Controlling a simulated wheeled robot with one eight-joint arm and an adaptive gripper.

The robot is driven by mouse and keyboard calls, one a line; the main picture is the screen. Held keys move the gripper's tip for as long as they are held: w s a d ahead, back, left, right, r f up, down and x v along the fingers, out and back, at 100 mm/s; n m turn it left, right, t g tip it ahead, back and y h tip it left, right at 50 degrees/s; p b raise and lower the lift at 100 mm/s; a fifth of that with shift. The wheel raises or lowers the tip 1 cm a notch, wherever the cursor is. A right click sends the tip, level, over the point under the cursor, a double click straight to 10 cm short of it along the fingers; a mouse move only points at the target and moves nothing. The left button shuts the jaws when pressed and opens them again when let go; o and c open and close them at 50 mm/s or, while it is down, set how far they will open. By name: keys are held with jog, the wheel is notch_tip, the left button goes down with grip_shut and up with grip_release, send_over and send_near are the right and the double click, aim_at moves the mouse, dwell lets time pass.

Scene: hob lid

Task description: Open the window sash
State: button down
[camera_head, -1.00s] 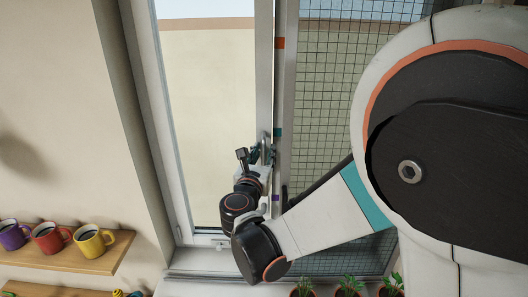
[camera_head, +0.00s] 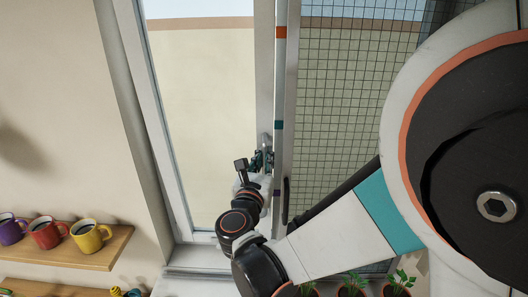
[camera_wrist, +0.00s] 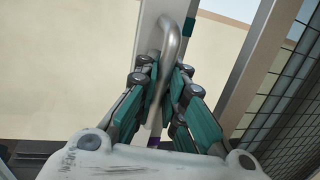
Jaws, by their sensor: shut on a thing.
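The window sash (camera_head: 266,80) is a pale-framed glass pane at the left of the window. Its metal handle (camera_wrist: 172,42) is a grey bar that bends over at the top, and it stands upright on the sash stile. My gripper (camera_wrist: 162,82) is shut on the handle, with its teal-padded fingers on both sides of the bar. In the head view my gripper (camera_head: 258,161) shows small at the handle, partly hidden by my wrist. The lower part of the handle is hidden between the fingers.
A mesh screen (camera_head: 350,110) covers the right half of the window. A wooden shelf (camera_head: 105,255) with purple, red and yellow mugs (camera_head: 89,235) hangs on the left wall. Several potted plants (camera_head: 352,284) stand along the bottom, below my arm.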

jog(key=c, duration=1.7)
grip_release()
